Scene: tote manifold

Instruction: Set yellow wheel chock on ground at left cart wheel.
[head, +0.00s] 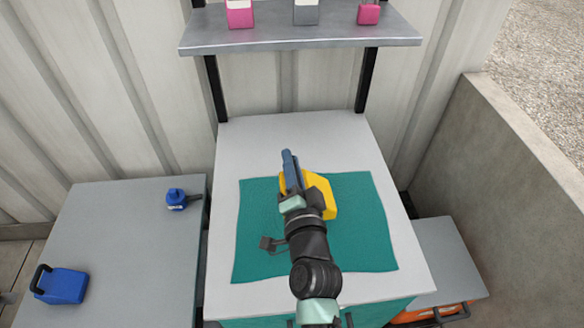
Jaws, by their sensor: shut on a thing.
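The yellow wheel chock (321,190) is at the middle of the green mat (358,228) on the white table. My gripper (290,168) is over it and shut on it, seen from above and behind. My gripper and wrist hide the chock's left part. I cannot tell whether the chock touches the mat or is held just above it. No cart wheel can be made out, and the ground beside the table is mostly hidden.
A grey shelf (300,38) with pink and grey items stands behind the table. A grey table (125,245) at left holds a blue bottle (176,198) and a blue container (62,285). A grey-topped unit with orange (438,313) stands right, beside a low wall (500,165).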

